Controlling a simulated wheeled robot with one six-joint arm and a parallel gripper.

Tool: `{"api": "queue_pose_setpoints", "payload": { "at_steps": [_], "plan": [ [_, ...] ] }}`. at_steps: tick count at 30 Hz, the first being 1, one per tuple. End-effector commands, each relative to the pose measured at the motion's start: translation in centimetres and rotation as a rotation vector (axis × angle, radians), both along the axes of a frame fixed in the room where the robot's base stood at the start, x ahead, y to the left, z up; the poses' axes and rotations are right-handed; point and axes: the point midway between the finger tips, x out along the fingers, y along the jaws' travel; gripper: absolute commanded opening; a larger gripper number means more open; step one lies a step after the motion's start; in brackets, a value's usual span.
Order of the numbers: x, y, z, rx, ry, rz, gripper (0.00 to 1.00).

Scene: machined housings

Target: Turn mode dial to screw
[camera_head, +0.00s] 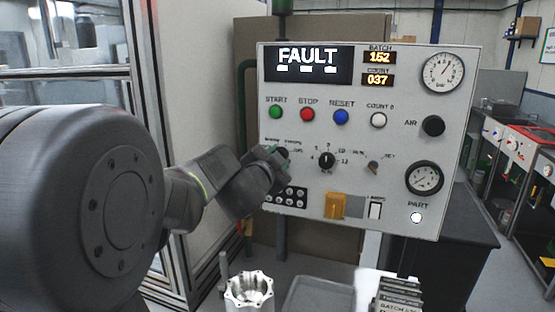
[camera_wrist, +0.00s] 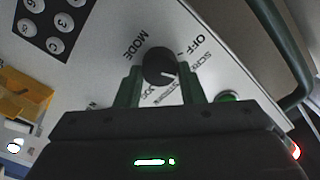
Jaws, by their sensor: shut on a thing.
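The mode dial (camera_wrist: 160,66) is a round black knob with a white mark on the panel, labelled MODE and OFF. In the wrist view it sits between the two green fingers of my gripper (camera_wrist: 160,84), which is shut on it. The white mark lies at the knob's lower right, on the side of a partly legible label like SCRW (camera_wrist: 190,64); I cannot tell exactly which label it points to. In the head view my gripper (camera_head: 277,154) is at the panel's left side and mostly covers the dial and its labels.
The white control panel (camera_head: 400,155) shows FAULT on its display (camera_head: 308,64). A start button (camera_head: 275,112) is above my gripper, a keypad (camera_head: 287,196) just below, and another black knob (camera_head: 327,160) to the right. A machined housing (camera_head: 249,290) stands below.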

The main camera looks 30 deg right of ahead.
Motion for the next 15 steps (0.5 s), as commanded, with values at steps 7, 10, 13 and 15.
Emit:
{"api": "queue_pose_setpoints", "payload": {
  "at_steps": [7, 10, 13, 15],
  "plan": [
    [-0.02, 0.00, -0.01, 0.000, 0.000, 0.000, 0.12],
    [-0.02, 0.00, -0.01, 0.000, 0.000, 0.000, 0.49],
    [-0.02, 0.00, -0.01, -0.001, 0.001, 0.000, 0.56],
    [-0.01, 0.00, -0.01, -0.001, 0.001, 0.000, 0.56]
  ]
}}
